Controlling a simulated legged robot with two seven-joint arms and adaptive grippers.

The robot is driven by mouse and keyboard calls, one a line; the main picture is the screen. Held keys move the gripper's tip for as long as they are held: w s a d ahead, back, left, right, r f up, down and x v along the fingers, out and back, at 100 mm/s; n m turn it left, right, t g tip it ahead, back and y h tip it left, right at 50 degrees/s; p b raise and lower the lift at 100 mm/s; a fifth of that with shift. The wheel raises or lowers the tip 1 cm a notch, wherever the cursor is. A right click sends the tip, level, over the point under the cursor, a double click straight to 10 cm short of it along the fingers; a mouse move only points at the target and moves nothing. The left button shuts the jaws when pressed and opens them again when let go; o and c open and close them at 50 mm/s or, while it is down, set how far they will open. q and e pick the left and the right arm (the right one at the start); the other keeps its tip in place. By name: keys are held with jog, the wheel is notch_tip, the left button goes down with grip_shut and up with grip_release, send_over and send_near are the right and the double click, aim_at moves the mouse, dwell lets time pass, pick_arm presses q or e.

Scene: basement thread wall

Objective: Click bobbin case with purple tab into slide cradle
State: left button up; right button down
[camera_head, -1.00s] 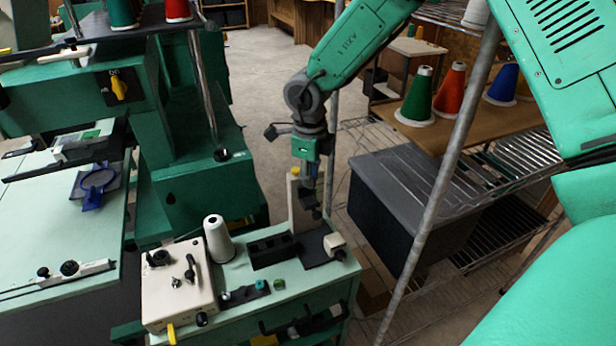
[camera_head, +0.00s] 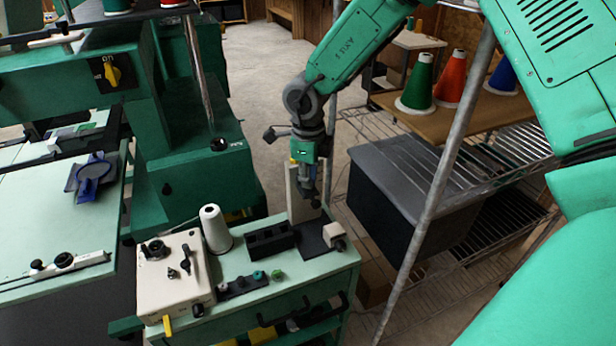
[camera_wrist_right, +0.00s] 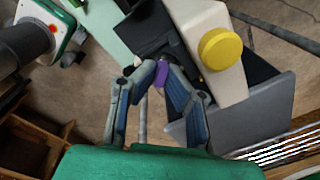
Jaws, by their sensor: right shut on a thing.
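My right gripper (camera_head: 312,198) hangs fingers down beside the beige upright post (camera_head: 295,200) of the small bench. In the right wrist view its fingers (camera_wrist_right: 161,71) are closed on the purple tab (camera_wrist_right: 160,77) of the bobbin case. The case's body is mostly hidden by the fingers and is hard to tell from the dark parts beyond. The beige post (camera_wrist_right: 207,22) with its yellow knob (camera_wrist_right: 220,48) is just to the right of the fingertips. I cannot make out the slide cradle for certain; dark fixture parts (camera_wrist_right: 150,32) lie beyond the fingertips. My left gripper is out of view.
On the bench stand a beige control box (camera_head: 175,277), a white thread cone (camera_head: 215,229), a black slotted block (camera_head: 270,241) and a small beige block (camera_head: 334,234). A metal pole (camera_head: 440,200) and a grey-lidded bin (camera_head: 410,180) stand to the right.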

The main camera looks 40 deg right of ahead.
jog(key=shift+f, duration=0.2)
dwell(0.5)
jog(key=shift+f, duration=0.35)
jog(key=c, duration=1.6)
grip_release()
jog(key=shift+s+a+r, duration=0.1)
jog(key=shift+r, duration=0.05)
